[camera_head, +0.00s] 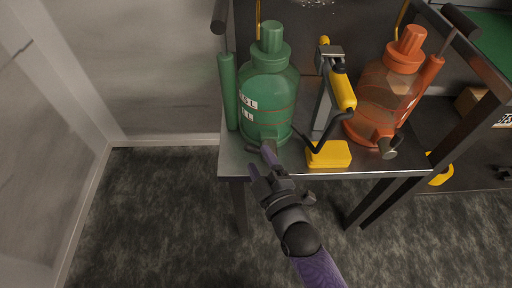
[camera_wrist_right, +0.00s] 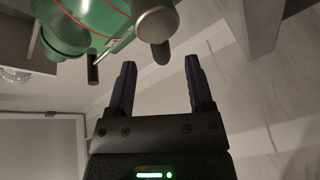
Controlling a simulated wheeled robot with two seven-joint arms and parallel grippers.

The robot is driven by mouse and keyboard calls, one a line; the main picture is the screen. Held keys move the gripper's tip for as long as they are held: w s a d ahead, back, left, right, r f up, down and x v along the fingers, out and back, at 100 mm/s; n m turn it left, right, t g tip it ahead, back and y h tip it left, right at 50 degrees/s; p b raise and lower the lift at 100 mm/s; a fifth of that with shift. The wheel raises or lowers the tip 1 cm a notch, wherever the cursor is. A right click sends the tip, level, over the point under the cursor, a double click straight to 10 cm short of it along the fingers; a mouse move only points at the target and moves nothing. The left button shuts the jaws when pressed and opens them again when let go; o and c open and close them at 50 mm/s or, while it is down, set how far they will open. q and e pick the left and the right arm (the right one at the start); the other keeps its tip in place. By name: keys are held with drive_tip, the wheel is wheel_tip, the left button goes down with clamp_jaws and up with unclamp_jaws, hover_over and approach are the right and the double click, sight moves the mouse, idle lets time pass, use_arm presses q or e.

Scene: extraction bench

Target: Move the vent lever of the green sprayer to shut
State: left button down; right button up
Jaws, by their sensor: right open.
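The green sprayer (camera_head: 268,90) stands upright at the bench's front left. A grey fitting (camera_wrist_right: 157,22) with a downward lever is low on its front; the wrist view shows this best, and I take it as the vent lever. A dark rod (camera_wrist_right: 92,70) juts out to its left. My right gripper (camera_head: 262,165) is open at the bench edge, just below this fitting. In the right wrist view, the lever's lower end shows between and just beyond the open fingertips (camera_wrist_right: 160,68); I cannot tell whether they touch. My left gripper is not in view.
An orange sprayer (camera_head: 388,95) stands on the right of the bench (camera_head: 375,164). Between the sprayers are a yellow-handled tool (camera_head: 341,90) and a yellow block (camera_head: 329,155). A dark shelf holds a box at right. The carpet (camera_head: 150,210) in front is clear.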

sight(256, 154)
drive_tip(key=b+x, duration=0.1)
drive_tip(key=x, duration=0.3)
drive_tip(key=shift+f, duration=0.2)
drive_tip(key=shift+w+b, duration=0.1)
drive_tip(key=shift+b, duration=0.2)
drive_tip(key=shift+r, duration=0.15)
drive_tip(key=shift+c, duration=0.5)
drive_tip(key=c, duration=0.7)
clamp_jaws()
